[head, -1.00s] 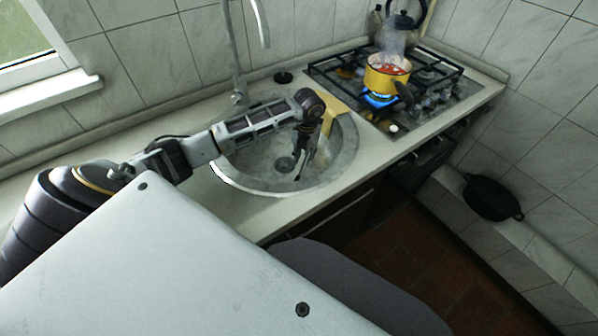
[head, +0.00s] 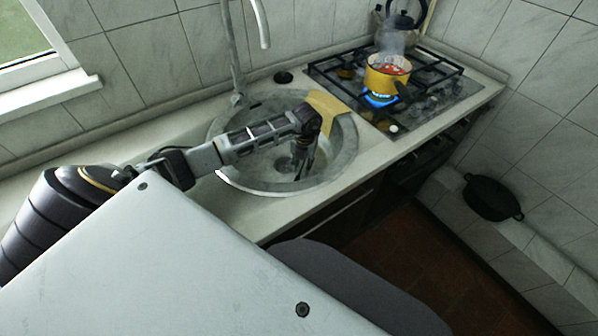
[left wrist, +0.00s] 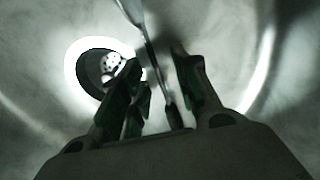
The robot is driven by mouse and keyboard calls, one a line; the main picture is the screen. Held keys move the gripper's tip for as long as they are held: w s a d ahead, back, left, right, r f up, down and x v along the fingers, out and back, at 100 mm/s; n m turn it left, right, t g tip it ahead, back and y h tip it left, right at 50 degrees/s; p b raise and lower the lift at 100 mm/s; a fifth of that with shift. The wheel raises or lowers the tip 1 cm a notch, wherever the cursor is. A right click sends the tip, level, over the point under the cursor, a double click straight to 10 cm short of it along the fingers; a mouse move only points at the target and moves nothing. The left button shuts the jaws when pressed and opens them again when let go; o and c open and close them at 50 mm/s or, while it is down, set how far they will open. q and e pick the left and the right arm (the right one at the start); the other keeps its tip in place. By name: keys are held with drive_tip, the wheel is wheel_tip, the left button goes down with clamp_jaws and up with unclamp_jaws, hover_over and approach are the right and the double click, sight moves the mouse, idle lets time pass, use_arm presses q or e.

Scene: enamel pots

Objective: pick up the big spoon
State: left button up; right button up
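My left gripper (head: 303,160) points down into the round metal sink (head: 228,178). In the left wrist view its two fingers (left wrist: 160,88) stand apart, on either side of a thin metal utensil (left wrist: 150,45), which seems to be the big spoon. The utensil runs from the top edge down between the fingers, with a dark end near the palm. I cannot tell whether a finger touches it. My right gripper is not in view.
A yellowish flat piece (head: 328,105) lies at the sink's back right rim. A yellow pot (head: 384,78) steams over a lit blue flame on the stove, with a kettle (head: 392,38) behind. A tall faucet (head: 233,60) rises behind the sink. A black pan (head: 490,197) is at right.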

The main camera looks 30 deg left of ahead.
use_arm(q)
clamp_jaws()
drive_tip(key=shift+r, duration=0.1)
wheel_tip(320, 180, up, 28)
drive_tip(key=p, duration=0.1)
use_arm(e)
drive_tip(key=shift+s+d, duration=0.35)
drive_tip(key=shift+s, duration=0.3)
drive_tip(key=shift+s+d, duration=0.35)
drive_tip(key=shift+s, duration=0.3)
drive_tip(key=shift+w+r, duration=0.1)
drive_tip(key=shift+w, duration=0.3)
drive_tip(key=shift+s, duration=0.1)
